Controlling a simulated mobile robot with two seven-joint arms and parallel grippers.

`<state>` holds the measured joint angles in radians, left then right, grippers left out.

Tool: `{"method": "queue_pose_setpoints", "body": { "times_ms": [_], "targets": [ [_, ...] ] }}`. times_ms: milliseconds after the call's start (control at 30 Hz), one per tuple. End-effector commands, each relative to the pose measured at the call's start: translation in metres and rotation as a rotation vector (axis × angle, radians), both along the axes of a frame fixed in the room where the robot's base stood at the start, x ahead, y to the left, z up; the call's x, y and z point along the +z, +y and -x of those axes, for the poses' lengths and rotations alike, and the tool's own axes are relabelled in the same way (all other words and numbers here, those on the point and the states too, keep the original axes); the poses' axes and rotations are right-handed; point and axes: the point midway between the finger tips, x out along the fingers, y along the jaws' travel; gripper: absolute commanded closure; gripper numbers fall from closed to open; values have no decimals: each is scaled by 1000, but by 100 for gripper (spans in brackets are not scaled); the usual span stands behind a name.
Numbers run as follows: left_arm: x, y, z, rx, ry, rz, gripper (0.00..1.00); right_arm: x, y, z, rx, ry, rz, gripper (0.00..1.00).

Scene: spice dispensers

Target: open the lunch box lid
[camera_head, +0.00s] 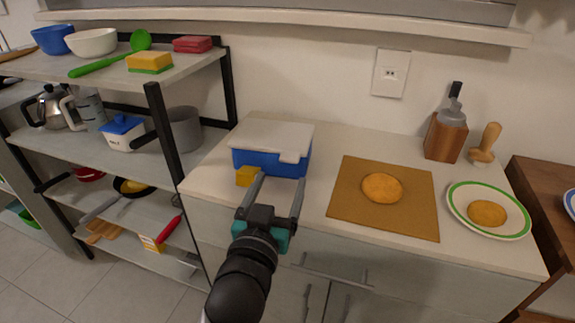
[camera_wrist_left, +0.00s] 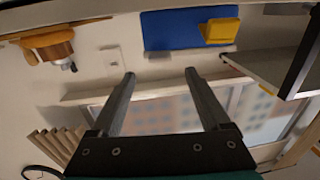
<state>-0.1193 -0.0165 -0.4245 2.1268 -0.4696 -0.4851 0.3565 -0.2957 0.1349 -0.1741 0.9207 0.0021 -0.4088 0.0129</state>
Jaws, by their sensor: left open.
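The lunch box (camera_head: 268,162) is a blue box at the left of the counter, with a pale lid (camera_head: 272,134) lying flat on top, shut. A yellow piece (camera_head: 247,176) sits at its front left; I cannot tell whether it is attached. In the left wrist view the blue box (camera_wrist_left: 178,30) and yellow piece (camera_wrist_left: 220,31) show at the top, beyond my fingertips. My left gripper (camera_head: 282,179) is open and empty, in front of the box, fingers pointing toward it; its fingers also show in the wrist view (camera_wrist_left: 159,73). My right gripper is not in view.
A brown board (camera_head: 347,212) with a round orange-brown patty (camera_head: 382,187) lies right of the box. Farther right are a green-rimmed plate (camera_head: 514,224) and a wooden block (camera_head: 445,138). A black-framed shelf (camera_head: 165,135) stands close on the left.

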Motion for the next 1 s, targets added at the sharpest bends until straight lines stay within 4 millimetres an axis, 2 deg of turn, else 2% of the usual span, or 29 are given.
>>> {"method": "queue_pose_setpoints", "body": {
  "times_ms": [300,500,700,967,1000],
  "targets": [
    [0,-9,-44,0,-2,0,20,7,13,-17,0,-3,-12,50],
    [-1,-13,-63,0,0,0,20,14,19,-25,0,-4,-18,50],
    [0,-15,-70,0,1,0,20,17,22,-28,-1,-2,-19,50],
    [0,-15,-70,0,1,0,20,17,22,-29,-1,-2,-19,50],
    [0,-15,-70,0,1,0,23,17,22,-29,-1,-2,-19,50]
  ]
}}
